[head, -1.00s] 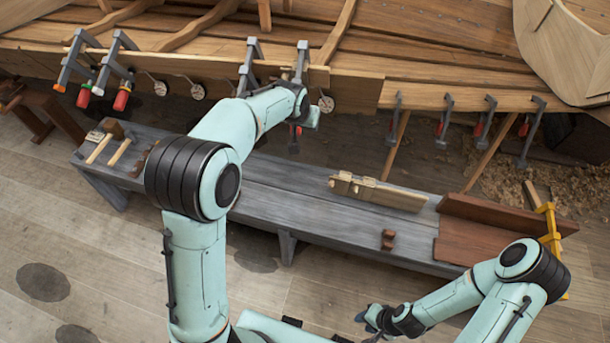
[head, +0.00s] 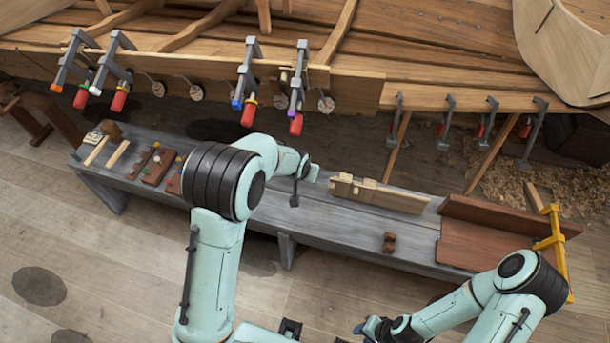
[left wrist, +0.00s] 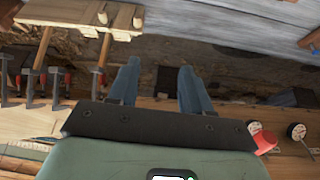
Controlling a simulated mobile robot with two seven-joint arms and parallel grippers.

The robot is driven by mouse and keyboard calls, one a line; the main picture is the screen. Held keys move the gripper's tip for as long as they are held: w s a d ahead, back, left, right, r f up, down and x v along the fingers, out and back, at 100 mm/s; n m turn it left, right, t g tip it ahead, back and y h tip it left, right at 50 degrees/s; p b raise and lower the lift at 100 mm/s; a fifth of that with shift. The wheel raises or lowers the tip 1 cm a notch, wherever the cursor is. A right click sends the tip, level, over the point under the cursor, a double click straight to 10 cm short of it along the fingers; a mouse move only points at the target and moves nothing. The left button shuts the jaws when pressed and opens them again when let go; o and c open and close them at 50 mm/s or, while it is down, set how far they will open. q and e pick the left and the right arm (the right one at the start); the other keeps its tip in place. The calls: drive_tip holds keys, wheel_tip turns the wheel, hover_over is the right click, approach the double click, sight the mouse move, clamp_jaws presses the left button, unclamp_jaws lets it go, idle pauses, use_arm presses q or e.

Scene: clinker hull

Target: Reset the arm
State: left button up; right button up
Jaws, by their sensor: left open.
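My left arm reaches in over the grey bench, and its gripper (head: 295,193) hangs above the bench, clear of the hull. In the left wrist view the left gripper (left wrist: 158,75) has its two fingers apart with nothing between them. My right gripper (head: 366,329) is low in the head view, in front of the bench. It is small and partly hidden, and its jaws cannot be made out.
Several clamps grip the hull's lower plank (head: 353,88), including one with a purple tip (head: 298,80). A yellow clamp (head: 556,240) stands at the right end.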

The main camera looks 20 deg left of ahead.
use_arm(q)
drive_tip(key=shift+s+f, duration=0.15)
drive_tip(key=shift+f, duration=0.05)
idle(0.5)
drive_tip(key=s+f+n+g+h, duration=0.15)
drive_tip(key=s+f+g, duration=0.25)
drive_tip(key=s+f, duration=1.3)
drive_tip(key=s+d+f+n+g+h, duration=0.1)
drive_tip(key=s+d, duration=0.1)
drive_tip(key=s, duration=0.6)
drive_tip(key=s+d+f+n+g+h, duration=0.1)
drive_tip(key=s+d+f, duration=0.1)
drive_tip(key=s, duration=0.6)
drive_tip(key=shift+s+d+f, duration=0.3)
drive_tip(key=shift+d, duration=0.5)
drive_tip(key=shift+n, duration=0.25)
